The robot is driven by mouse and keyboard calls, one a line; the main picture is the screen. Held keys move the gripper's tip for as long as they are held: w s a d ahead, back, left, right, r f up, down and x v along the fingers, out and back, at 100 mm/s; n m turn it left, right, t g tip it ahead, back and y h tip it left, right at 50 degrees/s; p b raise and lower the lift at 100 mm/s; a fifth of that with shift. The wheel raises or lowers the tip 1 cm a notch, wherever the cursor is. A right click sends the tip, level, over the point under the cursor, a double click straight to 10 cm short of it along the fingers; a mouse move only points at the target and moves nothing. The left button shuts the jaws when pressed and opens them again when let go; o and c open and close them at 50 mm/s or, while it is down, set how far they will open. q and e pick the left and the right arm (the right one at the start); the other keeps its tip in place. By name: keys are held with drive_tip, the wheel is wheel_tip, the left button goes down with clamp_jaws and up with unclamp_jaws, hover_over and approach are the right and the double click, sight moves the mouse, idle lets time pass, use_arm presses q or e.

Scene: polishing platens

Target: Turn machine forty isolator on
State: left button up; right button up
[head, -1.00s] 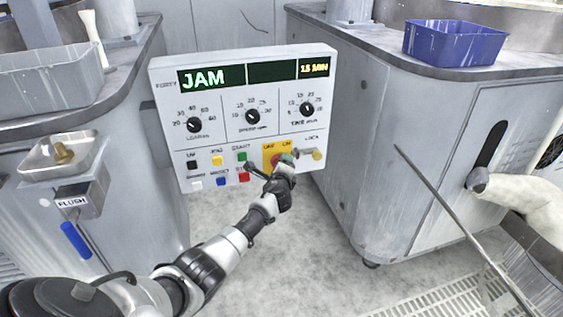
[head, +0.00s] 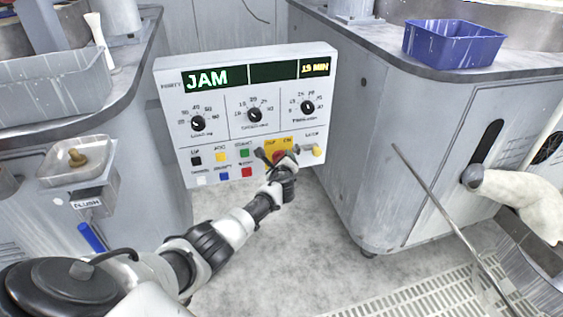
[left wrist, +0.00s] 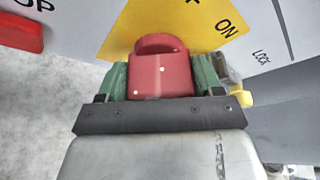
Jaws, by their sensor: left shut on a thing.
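The machine forty isolator is a red knob (left wrist: 161,72) on a yellow plate (left wrist: 115,42) at the lower right of the control panel (head: 240,125). In the left wrist view, "ON" is printed on the plate to the right of the knob. My left gripper (head: 279,160) is shut on the red knob, with a green pad on each side of it. I cannot tell which mark the knob points to. In the head view, the gripper partly hides the knob and plate. My right gripper is not in view.
A yellow lock piece (head: 317,150) sits just right of the isolator. Several coloured buttons, including a red one (head: 247,172), lie to its left. A thin rod (head: 440,200) slants across the right side.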

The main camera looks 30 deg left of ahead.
use_arm(q)
drive_tip(key=shift+d+f, duration=0.25)
drive_tip(key=shift+d, duration=0.05)
drive_tip(key=o, duration=0.9)
drive_tip(key=shift+w, duration=0.15)
drive_tip(key=shift+o, duration=0.2)
drive_tip(key=shift+r, duration=0.1)
